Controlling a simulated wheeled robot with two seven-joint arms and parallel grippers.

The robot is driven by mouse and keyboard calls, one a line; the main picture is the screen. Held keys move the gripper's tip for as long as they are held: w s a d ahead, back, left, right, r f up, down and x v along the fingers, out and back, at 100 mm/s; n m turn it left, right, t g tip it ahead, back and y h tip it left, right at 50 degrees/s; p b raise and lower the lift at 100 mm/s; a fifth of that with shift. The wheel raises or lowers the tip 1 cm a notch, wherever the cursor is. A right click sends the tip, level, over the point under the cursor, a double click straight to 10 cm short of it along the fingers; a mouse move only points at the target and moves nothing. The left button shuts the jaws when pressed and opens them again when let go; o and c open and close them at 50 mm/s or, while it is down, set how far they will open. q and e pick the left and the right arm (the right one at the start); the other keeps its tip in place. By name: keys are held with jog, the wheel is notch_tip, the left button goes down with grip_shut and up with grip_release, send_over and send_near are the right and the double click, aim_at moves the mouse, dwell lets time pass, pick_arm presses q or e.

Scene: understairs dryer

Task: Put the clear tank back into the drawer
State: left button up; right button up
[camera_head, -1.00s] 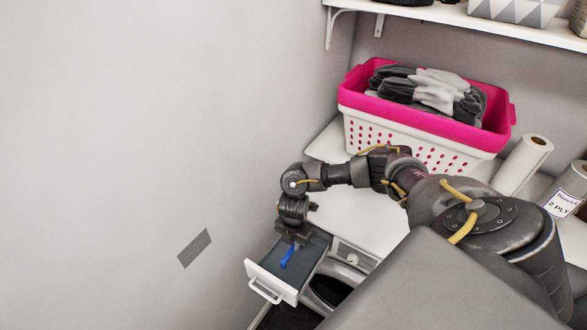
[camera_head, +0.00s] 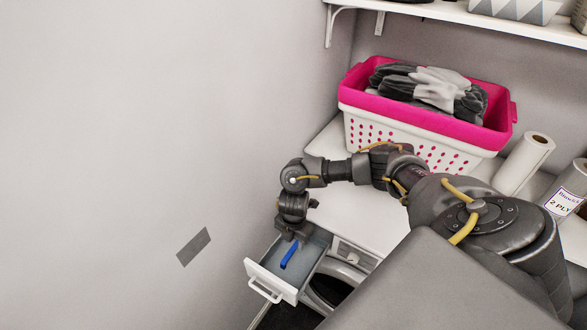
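The drawer (camera_head: 271,282) of the white machine at the lower middle is pulled open, with its white front and handle towards me. A bright blue bar (camera_head: 289,255) shows inside it, on a pale grey-blue surface. The bar may be part of the clear tank, but I cannot make out the tank's walls. My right gripper (camera_head: 293,234) points down over the back of the drawer, just behind the blue bar. Its fingertips are too small and dark to tell whether they are open or touch anything. My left gripper is not in view.
A pink and white laundry basket (camera_head: 425,112) with dark and light cloths stands on the white top (camera_head: 352,212). Paper rolls (camera_head: 522,163) stand at the right. A wall (camera_head: 140,150) rises close left of the drawer. A shelf (camera_head: 460,15) hangs above.

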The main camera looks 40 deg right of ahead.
notch_tip(320, 180, up, 9)
jog(key=shift+r+p, duration=0.15)
jog(key=shift+p, duration=0.15)
dwell(0.6)
